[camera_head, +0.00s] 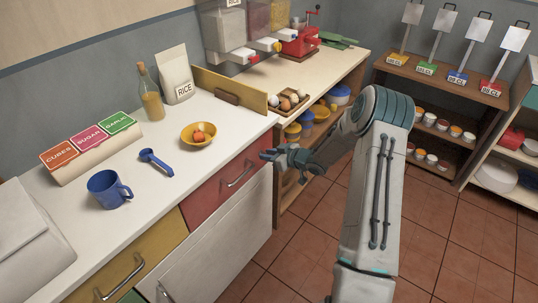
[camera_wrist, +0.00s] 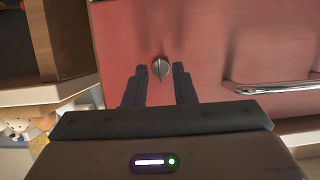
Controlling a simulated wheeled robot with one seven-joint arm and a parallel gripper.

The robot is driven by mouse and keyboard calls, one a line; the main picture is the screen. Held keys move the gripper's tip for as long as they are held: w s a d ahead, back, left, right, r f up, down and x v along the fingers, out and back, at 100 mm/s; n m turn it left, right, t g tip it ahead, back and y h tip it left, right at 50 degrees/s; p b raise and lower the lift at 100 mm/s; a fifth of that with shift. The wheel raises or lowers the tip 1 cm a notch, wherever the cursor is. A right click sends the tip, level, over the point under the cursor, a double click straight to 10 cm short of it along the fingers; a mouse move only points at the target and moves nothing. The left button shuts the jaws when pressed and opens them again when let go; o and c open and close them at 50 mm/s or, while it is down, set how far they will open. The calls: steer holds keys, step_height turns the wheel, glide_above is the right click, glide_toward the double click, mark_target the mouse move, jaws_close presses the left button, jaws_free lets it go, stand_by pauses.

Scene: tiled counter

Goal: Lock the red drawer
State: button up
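The red drawer (camera_head: 220,188) is in the counter front, right of the yellow drawer, and looks closed. Its metal handle (camera_head: 239,176) also shows at the right of the wrist view (camera_wrist: 272,88). In the wrist view, a small metal lock knob (camera_wrist: 160,68) stands on the red drawer front (camera_wrist: 215,45), with its grip upright. My gripper (camera_wrist: 160,85) is open, its two dark fingers on either side of the knob's lower part in the picture. I cannot tell whether they touch it. In the head view my gripper (camera_head: 272,155) is at the drawer's right end, and the knob is hidden.
The yellow drawer (camera_head: 146,257) is at left. An open shelf unit (camera_head: 290,190) adjoins the drawer's right side. The tiled floor is clear.

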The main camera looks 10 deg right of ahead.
steer(key=v, duration=1.3)
steer(key=shift+r, duration=0.2)
steer(key=shift+s+d, duration=0.1)
steer(key=shift+d, duration=0.05)
step_height(320, 180, up, 12)
steer(key=s+d+m+h, duration=0.2)
steer(key=m+h, duration=0.1)
steer(key=h, duration=0.6)
steer(key=s+a+r+m+g, duration=0.1)
steer(key=s+a+r+g, duration=0.1)
steer(key=s, duration=0.7)
steer(key=s+a+r+m+g+p, duration=0.1)
steer(key=s+a+r+m+g, duration=0.1)
steer(key=s+a, duration=0.3)
steer(key=s+a+r+m+g+p, duration=0.1)
steer(key=s+a+r+m+g, duration=0.1)
steer(key=s, duration=1.1)
steer(key=shift+s+a+r+g, duration=0.3)
steer(key=shift+a+r+g, duration=0.4)
steer(key=shift+a, duration=0.4)
